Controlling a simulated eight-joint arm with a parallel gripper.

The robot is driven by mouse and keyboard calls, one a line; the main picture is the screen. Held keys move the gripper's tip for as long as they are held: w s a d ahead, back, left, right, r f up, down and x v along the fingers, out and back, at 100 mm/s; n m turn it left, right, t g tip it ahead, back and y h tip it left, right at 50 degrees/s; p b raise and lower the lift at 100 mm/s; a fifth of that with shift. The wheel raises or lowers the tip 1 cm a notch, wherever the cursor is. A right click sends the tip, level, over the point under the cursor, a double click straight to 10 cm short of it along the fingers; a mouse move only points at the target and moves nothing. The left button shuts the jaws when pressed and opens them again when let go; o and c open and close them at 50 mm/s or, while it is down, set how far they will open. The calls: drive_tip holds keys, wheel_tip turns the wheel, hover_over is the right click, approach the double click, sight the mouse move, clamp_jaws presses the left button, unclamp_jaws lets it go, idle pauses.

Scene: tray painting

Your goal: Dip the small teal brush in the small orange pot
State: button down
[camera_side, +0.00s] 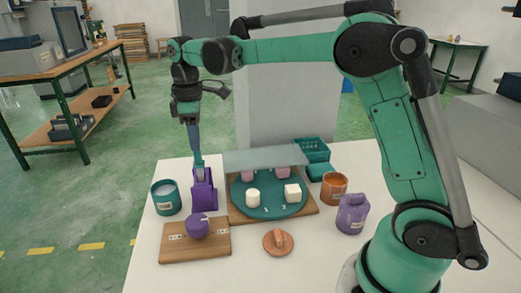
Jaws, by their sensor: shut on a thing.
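My gripper (189,117) is on the left, pointing down and shut on the small teal brush (196,145). The brush hangs upright, its lower end at the top of a purple holder (204,190). I cannot tell whether its tip is inside the holder or just above it. The small orange pot (334,189) stands to the right of the round tray, well away from my gripper. Its mouth faces up and its inside looks dark.
A teal pot (166,198) stands left of the holder. A teal round tray (268,209) with white and pink blocks lies on a wooden board, a clear panel (264,158) behind it. A purple jar (352,214), an orange lid (278,242) and a purple knob (196,226) are nearer.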

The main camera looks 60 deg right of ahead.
wheel_tip(320, 180, up, 6)
drive_tip(key=shift+d+r, duration=0.1)
drive_tip(key=shift+r, duration=0.15)
drive_tip(key=s+d+r, duration=0.1)
drive_tip(key=s+d, duration=1.5)
drive_tip(key=s, duration=0.1)
drive_tip(key=s+d+f, duration=0.2)
drive_tip(key=s, duration=0.5)
wheel_tip(320, 180, down, 7)
drive_tip(key=shift+s+a, duration=0.15)
drive_tip(key=shift+a, duration=0.1)
drive_tip(key=shift+r, duration=1.65)
